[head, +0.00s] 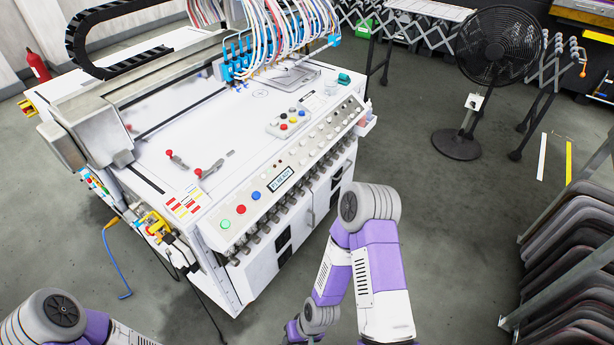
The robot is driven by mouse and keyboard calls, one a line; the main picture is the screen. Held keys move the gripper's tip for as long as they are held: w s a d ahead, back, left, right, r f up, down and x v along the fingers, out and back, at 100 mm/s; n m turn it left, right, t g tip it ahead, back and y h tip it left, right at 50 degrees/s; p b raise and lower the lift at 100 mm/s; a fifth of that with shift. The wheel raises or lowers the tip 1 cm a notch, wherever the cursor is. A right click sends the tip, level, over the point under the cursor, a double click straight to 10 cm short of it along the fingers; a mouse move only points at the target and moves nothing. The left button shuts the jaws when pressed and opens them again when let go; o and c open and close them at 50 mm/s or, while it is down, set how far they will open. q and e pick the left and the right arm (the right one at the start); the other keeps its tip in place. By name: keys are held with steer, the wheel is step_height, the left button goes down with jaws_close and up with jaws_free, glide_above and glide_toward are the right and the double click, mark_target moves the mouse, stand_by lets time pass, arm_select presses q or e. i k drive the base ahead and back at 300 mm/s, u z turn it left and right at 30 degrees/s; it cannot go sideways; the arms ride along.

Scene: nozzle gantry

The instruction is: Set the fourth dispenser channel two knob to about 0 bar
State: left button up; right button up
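The white gantry machine (150,130) stands left of centre. Its sloped front panel (262,208) carries a row of small knobs (316,151) with dials, running toward the far right end. Labels on the knobs are too small to read, so I cannot tell which is the fourth dispenser channel two knob or where it points. My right arm is in front of the machine, bent downward, apart from the panel. My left arm shows only at the bottom left corner. Neither gripper shows; both are beyond the bottom of the picture.
Green, red and blue buttons (255,195) and a small display (281,181) sit at the panel's near end. Black fittings (263,230) line its lower edge. A black fan (490,50) stands behind right, and a rack of dark panels (580,250) at right. Floor between is clear.

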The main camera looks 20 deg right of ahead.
mark_target(246, 251)
steer(key=k, duration=0.5)
steer(key=z, duration=1.4)
steer(key=i, duration=0.95)
steer(key=u, duration=2.35)
